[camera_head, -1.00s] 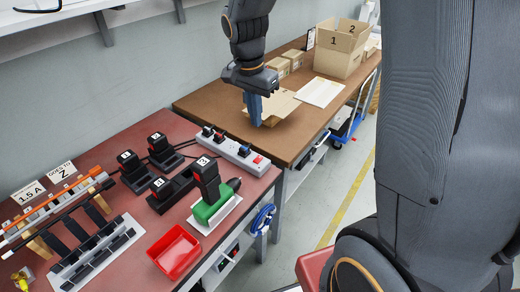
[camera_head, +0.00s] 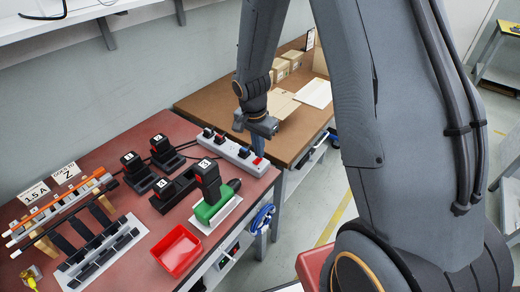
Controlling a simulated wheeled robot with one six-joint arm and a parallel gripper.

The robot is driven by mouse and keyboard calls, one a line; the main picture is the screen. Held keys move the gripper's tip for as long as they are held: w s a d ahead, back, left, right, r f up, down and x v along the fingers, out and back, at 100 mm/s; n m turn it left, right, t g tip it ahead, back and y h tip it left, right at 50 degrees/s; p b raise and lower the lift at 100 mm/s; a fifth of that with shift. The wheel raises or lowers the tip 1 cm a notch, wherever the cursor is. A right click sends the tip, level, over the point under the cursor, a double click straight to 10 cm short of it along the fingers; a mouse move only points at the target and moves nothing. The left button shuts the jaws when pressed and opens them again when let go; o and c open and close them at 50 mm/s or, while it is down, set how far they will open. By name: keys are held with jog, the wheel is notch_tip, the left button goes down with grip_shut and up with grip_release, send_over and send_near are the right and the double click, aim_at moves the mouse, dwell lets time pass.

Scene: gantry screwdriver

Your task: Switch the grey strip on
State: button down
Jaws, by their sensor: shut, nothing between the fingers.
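The grey power strip (camera_head: 236,155) lies along the back right edge of the red-brown bench, with several dark plugs in it. Its red rocker switch (camera_head: 258,161) is at the right end. Which way the rocker is tipped is too small to tell. My gripper (camera_head: 259,151) points down, shut and empty, with its bluish fingertips just above or at the red switch. I cannot tell whether they touch it.
A green-based screwdriver (camera_head: 212,208) stands on a white plate in front of the strip. Black numbered chargers (camera_head: 162,147) stand to the left. A red tray (camera_head: 175,250) is at the front edge. A brown table (camera_head: 205,98) with boxes adjoins behind.

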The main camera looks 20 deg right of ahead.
jog(key=shift+f, duration=0.4)
jog(key=shift+f, duration=0.1)
jog(key=shift+d+f+b, duration=0.15)
jog(key=shift+b, duration=0.15)
jog(key=shift+s+a, duration=0.1)
jog(key=shift+a, duration=0.1)
jog(key=shift+s+a+r, duration=0.2)
jog(key=shift+s+a, duration=0.15)
jog(key=shift+a, duration=0.15)
jog(key=shift+r, duration=0.1)
notch_tip(320, 180, up, 14)
jog(key=a, duration=0.1)
jog(key=shift+s+a+p, duration=0.15)
jog(key=shift+s+p, duration=0.25)
jog(key=shift+s, duration=0.05)
